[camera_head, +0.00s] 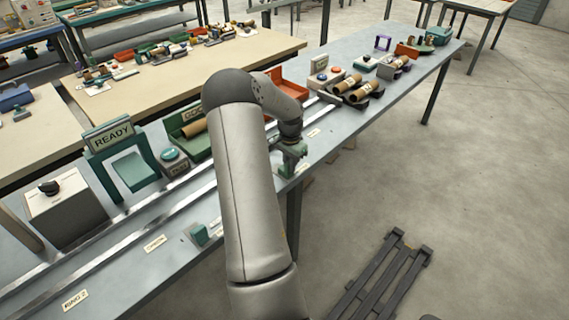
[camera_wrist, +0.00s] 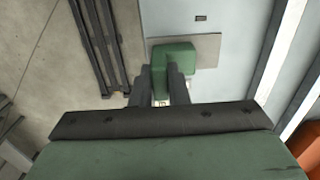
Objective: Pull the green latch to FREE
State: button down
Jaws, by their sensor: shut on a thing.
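The green latch (camera_wrist: 173,57) shows in the wrist view as an L-shaped block on a grey plate (camera_wrist: 208,48) fixed to the bench. My gripper (camera_wrist: 160,90) has its two dark fingers on either side of the latch's near arm, shut on it. In the head view my gripper (camera_head: 290,170) is down at the bench's front edge, beyond my forearm. There the latch cannot be told apart from my gripper's own green body. No FREE marking is readable.
A rail (camera_head: 115,243) runs along the blue-grey bench (camera_head: 130,285). A READY sign frame (camera_head: 112,138), a grey box with a black knob (camera_head: 65,208) and a small teal block (camera_head: 201,234) stand left. Cardboard tubes (camera_head: 362,90) lie farther right. A dark pallet (camera_head: 380,278) lies on the floor.

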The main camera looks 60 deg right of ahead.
jog(key=c, duration=1.4)
grip_release()
jog(key=shift+s, duration=0.3)
jog(key=shift+w, duration=0.1)
jog(key=shift+r, duration=0.1)
jog(key=shift+r, duration=0.3)
notch_tip(320, 180, up, 17)
jog(key=b, duration=0.2)
jog(key=shift+f, duration=0.2)
